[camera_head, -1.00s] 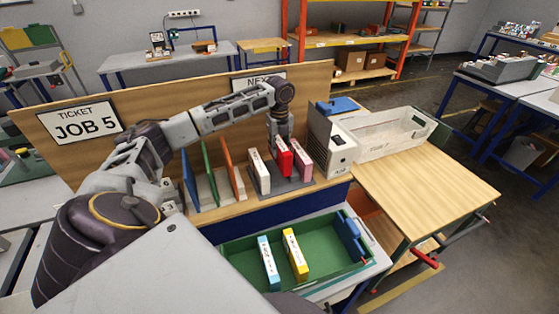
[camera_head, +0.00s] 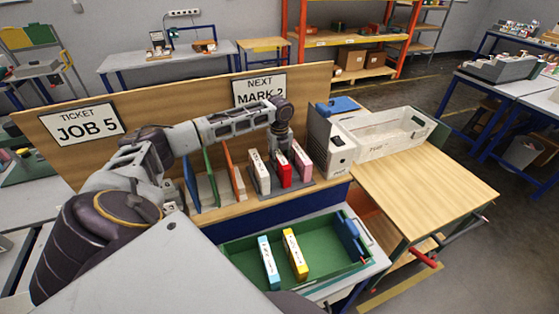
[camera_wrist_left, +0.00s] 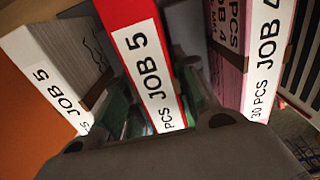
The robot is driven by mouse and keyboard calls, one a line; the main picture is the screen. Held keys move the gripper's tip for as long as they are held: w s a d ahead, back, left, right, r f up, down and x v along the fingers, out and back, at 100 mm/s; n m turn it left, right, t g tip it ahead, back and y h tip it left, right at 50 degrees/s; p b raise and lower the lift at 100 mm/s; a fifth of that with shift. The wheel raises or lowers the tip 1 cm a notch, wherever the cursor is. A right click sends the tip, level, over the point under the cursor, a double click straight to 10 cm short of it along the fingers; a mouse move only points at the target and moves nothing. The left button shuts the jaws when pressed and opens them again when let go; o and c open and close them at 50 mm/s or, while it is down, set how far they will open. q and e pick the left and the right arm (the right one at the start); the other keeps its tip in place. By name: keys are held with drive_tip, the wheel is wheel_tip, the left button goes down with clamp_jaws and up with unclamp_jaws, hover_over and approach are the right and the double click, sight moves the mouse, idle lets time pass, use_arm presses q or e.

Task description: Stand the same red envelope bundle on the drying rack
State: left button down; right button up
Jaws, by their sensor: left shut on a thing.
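My left gripper (camera_head: 283,146) is shut on the red envelope bundle (camera_head: 285,174) and holds it upright from above. The bundle's "JOB 5" label faces up in the left wrist view (camera_wrist_left: 152,75). The red bundle is between a white bundle (camera_head: 260,172) and a pink bundle (camera_head: 302,160) at the grey rack (camera_head: 290,191). In the left wrist view the white bundle (camera_wrist_left: 48,75) reads "JOB 5" and the pink one (camera_wrist_left: 245,50) "JOB 4". The bundle's lower end is hidden, so I cannot tell whether it touches the rack. My right gripper is not in view.
Left of the rack stand blue, green (camera_head: 209,177) and orange (camera_head: 234,170) upright dividers. A green tray (camera_head: 325,265) in front holds a blue-and-white and a yellow bundle. A grey file box (camera_head: 335,150) and white crate (camera_head: 390,135) stand right. The wooden table (camera_head: 430,180) is clear.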

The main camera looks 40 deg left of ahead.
use_arm(q)
drive_tip(key=shift+f, duration=0.2)
drive_tip(key=c, duration=1.1)
unclamp_jaws()
drive_tip(key=shift+f, duration=0.1)
drive_tip(key=shift+r+b, duration=1.2)
drive_tip(key=shift+r, duration=4.95)
